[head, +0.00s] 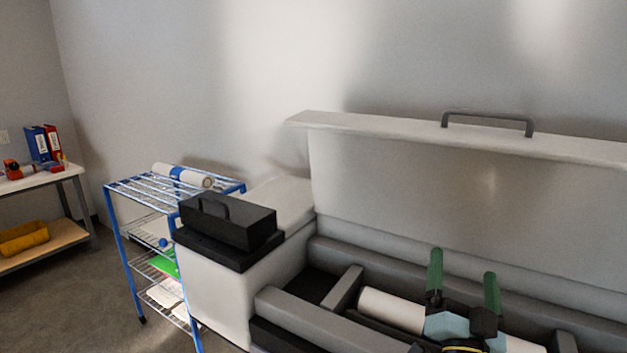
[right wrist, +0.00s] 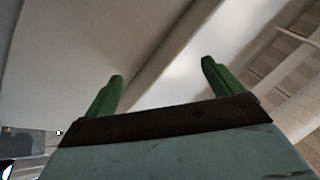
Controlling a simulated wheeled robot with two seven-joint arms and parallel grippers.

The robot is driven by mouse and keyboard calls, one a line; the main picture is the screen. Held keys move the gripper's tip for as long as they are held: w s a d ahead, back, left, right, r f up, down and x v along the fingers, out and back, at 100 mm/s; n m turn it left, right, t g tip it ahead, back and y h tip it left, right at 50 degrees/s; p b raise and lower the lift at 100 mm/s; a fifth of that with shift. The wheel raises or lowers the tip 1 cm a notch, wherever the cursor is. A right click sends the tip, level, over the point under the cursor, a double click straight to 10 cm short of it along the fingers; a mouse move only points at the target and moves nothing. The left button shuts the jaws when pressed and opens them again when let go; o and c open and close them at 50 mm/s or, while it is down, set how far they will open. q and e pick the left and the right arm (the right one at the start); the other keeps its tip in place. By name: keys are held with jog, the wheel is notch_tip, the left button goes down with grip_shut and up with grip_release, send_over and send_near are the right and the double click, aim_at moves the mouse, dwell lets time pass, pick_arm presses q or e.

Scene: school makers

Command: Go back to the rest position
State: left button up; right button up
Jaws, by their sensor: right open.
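My right gripper (head: 463,278) shows at the lower right of the head view, in front of the open grey machine (head: 215,300). Its two green fingers point up and stand apart, with nothing between them. In the right wrist view the same green fingers (right wrist: 160,85) are spread and empty, with pale machine surfaces behind them. My left gripper is not in view.
The machine's raised lid (head: 400,180) has a grey handle (head: 487,117). A white roll (head: 391,309) lies in the machine beside my right gripper. A black box (head: 228,222) sits on its left end. A blue wire rack (head: 118,229) and a table (head: 70,174) stand to the left.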

jog(key=s+a+f+n+g+y, duration=0.5)
jog(key=f+n+y, duration=0.15)
jog(key=f, duration=0.25)
jog(key=s+a+f+n+g+y, duration=0.5)
jog(key=s+f+n+y, duration=0.1)
jog(key=f+n, duration=0.15)
jog(key=s+d+f+m+g+h, duration=0.1)
jog(key=s+d+f+g+h, duration=0.3)
jog(key=s, duration=0.4)
jog(key=s+d+f+m+g+h, duration=0.2)
jog(key=s+d+f+g, duration=0.25)
jog(key=s+f, duration=0.35)
notch_tip(320, 180, down, 23)
jog(key=s+g+b, duration=0.1)
jog(key=s+g, duration=0.1)
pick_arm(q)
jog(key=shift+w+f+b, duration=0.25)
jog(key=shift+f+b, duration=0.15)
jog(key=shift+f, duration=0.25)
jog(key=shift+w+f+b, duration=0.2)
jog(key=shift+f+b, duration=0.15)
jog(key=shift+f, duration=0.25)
pick_arm(e)
jog(key=s+d+f+g, duration=0.1)
jog(key=s+d+f, duration=0.1)
jog(key=s+f, duration=1.4)
jog(key=shift+s+f+n, duration=0.3)
jog(key=shift+f+n, duration=0.1)
jog(key=shift+f, duration=0.25)
